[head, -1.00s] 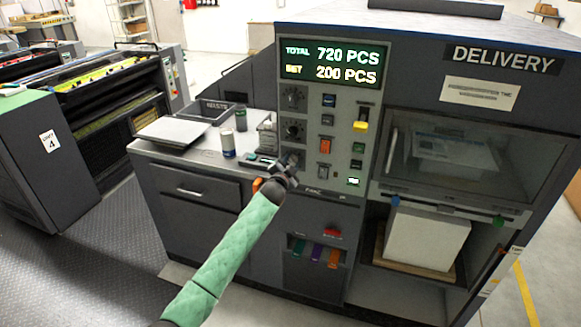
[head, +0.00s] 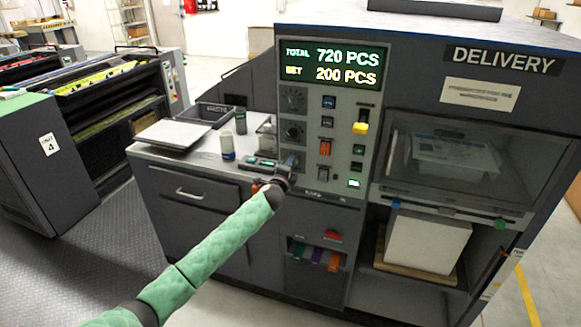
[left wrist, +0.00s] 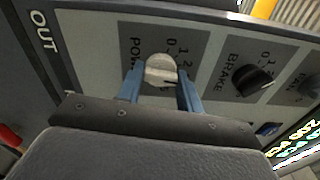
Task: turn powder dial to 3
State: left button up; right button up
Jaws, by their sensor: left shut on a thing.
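The powder dial (left wrist: 160,69) is a pale round knob on a dark label plate, with part of its name and the digits 0, 1 and 2 showing. My left gripper (left wrist: 158,80) has its blue fingers on either side of the knob, shut on it. The dial's pointer mark and its exact setting cannot be made out. In the head view my left gripper (head: 287,170) is at the lower left of the control panel (head: 341,120) and hides the dial. My right gripper is not in view.
The brake dial (left wrist: 254,82) is beside the powder dial, with another dial (left wrist: 312,86) beyond. The display (head: 332,66) reads 720 total and 200 set. A counter (head: 200,150) with a can (head: 227,145) lies left of the panel. A yellow-handled slider (head: 360,127) is at right.

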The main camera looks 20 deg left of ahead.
pick_arm(q)
jog(key=shift+f+m, duration=0.1)
jog(key=shift+m, duration=0.7)
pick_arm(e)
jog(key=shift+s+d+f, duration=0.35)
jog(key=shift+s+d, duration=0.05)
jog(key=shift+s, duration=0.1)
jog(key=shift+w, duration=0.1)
pick_arm(q)
jog(key=o, duration=1)
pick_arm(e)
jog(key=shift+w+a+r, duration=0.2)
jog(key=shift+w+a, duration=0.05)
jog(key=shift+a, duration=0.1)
